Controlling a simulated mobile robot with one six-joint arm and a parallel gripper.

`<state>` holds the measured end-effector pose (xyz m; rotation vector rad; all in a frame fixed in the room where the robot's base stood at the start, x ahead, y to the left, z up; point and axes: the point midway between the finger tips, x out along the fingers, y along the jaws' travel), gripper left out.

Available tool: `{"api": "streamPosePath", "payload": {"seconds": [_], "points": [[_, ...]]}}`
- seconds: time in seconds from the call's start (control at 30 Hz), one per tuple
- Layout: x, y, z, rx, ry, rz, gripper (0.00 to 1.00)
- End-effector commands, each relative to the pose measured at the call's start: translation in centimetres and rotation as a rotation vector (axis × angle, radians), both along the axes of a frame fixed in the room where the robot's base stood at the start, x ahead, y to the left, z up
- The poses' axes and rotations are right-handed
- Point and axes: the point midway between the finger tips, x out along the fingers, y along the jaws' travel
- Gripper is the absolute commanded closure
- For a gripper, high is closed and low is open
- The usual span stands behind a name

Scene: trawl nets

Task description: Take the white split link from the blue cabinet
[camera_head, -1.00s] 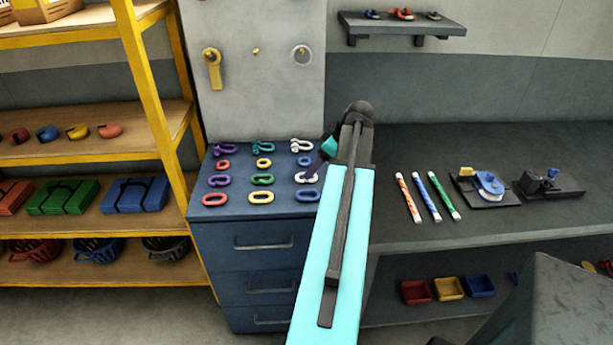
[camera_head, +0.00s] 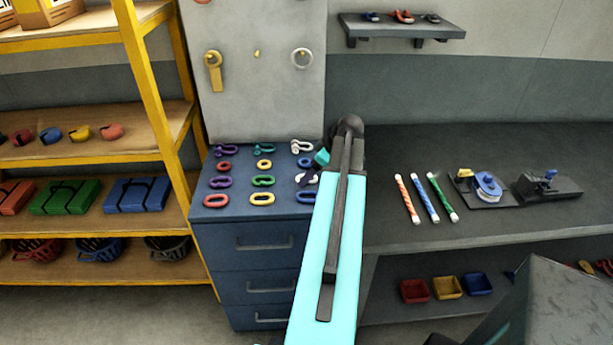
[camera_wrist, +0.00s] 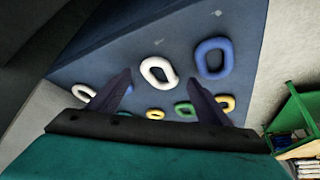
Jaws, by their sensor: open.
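The white split link (camera_wrist: 146,70) lies on the top of the blue cabinet (camera_head: 212,240). In the wrist view it is ahead of my gripper (camera_wrist: 160,77), between the directions of the two fingertips. My gripper is open, its dark fingers apart with nothing between them. I cannot tell how far the fingertips are from the link. In the head view my gripper is over the right side of the cabinet top, and my fingers and arm partly hide the link.
A blue link (camera_wrist: 231,60) lies beside the white one, with a green split link (camera_wrist: 184,108) nearby. Several other coloured links and shackles lie in rows on the cabinet. A grey pegboard (camera_head: 235,110) rises behind, a yellow shelf rack (camera_head: 152,90) stands left, a dark bench (camera_head: 390,150) right.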

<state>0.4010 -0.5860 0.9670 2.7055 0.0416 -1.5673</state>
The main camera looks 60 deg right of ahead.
Motion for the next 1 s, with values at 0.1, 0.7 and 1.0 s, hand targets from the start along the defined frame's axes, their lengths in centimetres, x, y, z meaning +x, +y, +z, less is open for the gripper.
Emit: {"api": "streamPosePath", "payload": {"seconds": [0.1, 0.7, 1.0], "points": [[0.41, 0.01, -0.59, 0.000, 0.000, 0.000, 0.29], [0.57, 0.02, -1.00, -0.001, 0.000, 0.000, 0.29], [0.58, 0.01, -0.98, -0.001, 0.000, 0.000, 0.67]]}}
